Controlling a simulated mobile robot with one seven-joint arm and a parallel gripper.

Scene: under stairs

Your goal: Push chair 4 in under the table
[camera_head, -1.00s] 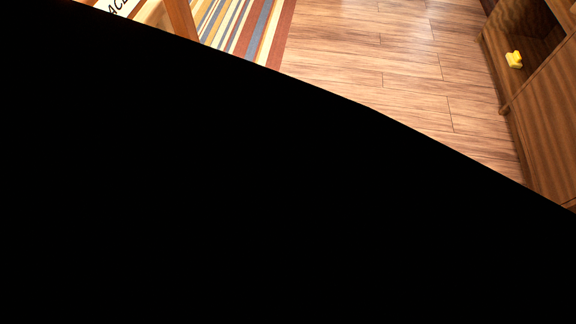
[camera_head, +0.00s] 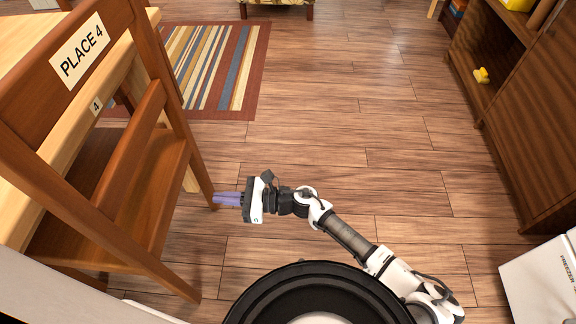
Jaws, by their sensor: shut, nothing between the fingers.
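Chair 4 (camera_head: 150,160) is a brown wooden chair at the left, with a white "PLACE 4" label on its top back rail. Its back faces me and its seat (camera_head: 130,195) shows through the back. The light wood table (camera_head: 25,205) stands beyond it at the left and carries a small "4" tag (camera_head: 96,107) on its edge. How far the seat lies under the table is partly hidden by the chair back. My gripper (camera_head: 216,199) is shut and empty, pointing left, with its purple fingertips close to the chair's right back post. I cannot tell whether they touch.
A brown wooden shelf unit (camera_head: 530,110) with a yellow item (camera_head: 481,75) stands at the right. A white box marked "FREEZER" (camera_head: 545,280) is at the lower right. A striped rug (camera_head: 215,70) lies beyond the chair. The wooden floor in the middle is clear.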

